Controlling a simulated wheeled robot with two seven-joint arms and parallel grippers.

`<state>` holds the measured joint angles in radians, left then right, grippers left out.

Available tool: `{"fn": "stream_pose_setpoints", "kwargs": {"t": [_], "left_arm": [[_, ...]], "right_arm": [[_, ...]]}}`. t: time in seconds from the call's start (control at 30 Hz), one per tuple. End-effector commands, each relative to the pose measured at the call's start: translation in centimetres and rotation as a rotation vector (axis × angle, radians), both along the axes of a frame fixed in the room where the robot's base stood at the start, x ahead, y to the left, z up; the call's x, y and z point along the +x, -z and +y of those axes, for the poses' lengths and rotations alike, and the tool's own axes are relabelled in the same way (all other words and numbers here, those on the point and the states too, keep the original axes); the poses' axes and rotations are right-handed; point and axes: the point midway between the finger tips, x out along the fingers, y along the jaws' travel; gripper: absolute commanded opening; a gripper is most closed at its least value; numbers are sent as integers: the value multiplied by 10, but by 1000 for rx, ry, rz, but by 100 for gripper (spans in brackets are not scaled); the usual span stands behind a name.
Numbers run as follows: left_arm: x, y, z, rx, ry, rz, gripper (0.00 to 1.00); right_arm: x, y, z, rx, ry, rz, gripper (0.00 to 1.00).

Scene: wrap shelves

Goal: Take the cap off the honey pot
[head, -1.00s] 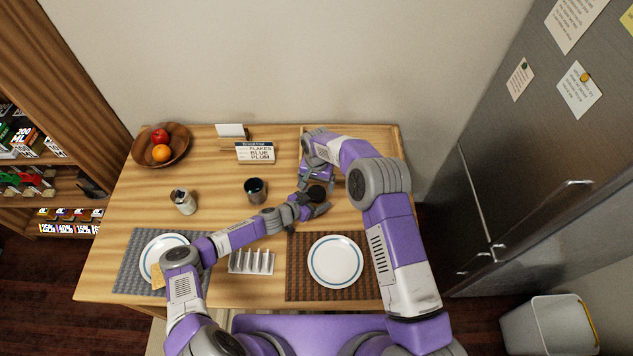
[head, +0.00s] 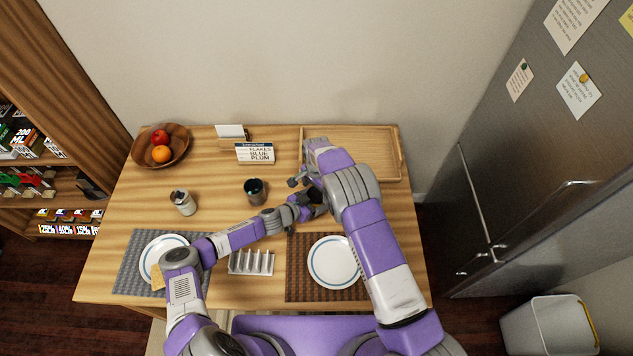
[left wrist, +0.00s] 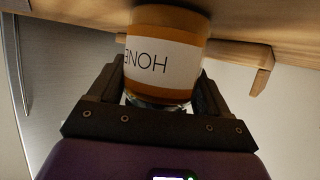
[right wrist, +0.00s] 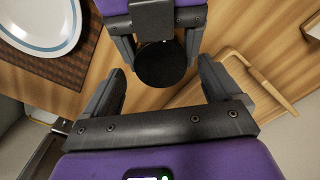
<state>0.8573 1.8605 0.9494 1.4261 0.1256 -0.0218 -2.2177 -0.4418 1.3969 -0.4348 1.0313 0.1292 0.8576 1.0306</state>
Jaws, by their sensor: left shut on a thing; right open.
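The honey pot (left wrist: 160,52) shows in the left wrist view as an amber jar with a white label, upside down in that picture. My left gripper (left wrist: 162,88) is shut around its sides. The pot's round black cap (right wrist: 161,66) faces my right wrist camera, between the left gripper's fingers. My right gripper (right wrist: 162,88) is open, its fingertips apart on either side of the cap's near edge, not visibly touching it. In the head view my right arm mostly hides the pot. I cannot tell if the pot touches the table.
A wooden tray (head: 385,178) lies at the back right. A plate (head: 335,262) on a brown mat (head: 297,285) lies in front. A dark cup (head: 255,191), a white rack (head: 250,262) and a jar (head: 183,202) stand to the left. The table is clear between the cup and the jar.

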Motion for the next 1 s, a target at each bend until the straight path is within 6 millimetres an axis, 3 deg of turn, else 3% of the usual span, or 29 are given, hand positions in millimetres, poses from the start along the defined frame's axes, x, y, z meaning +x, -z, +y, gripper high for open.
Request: {"fn": "stream_pose_setpoints", "kwargs": {"t": [0.13, 0.47, 0.83, 1.0], "left_arm": [[0, 0, 0, 0, -1, 0, 0], [0, 0, 0, 0, -1, 0, 0], [0, 0, 0, 0, -1, 0, 0], [1, 0, 1, 0, -2, -1, 0]], "right_arm": [[0, 13, 0, 1, 0, -1, 91], [0, 16, 0, 1, 0, -1, 91], [0, 16, 0, 0, -1, 0, 34], [0, 16, 0, 1, -76, 1, 33]]}}
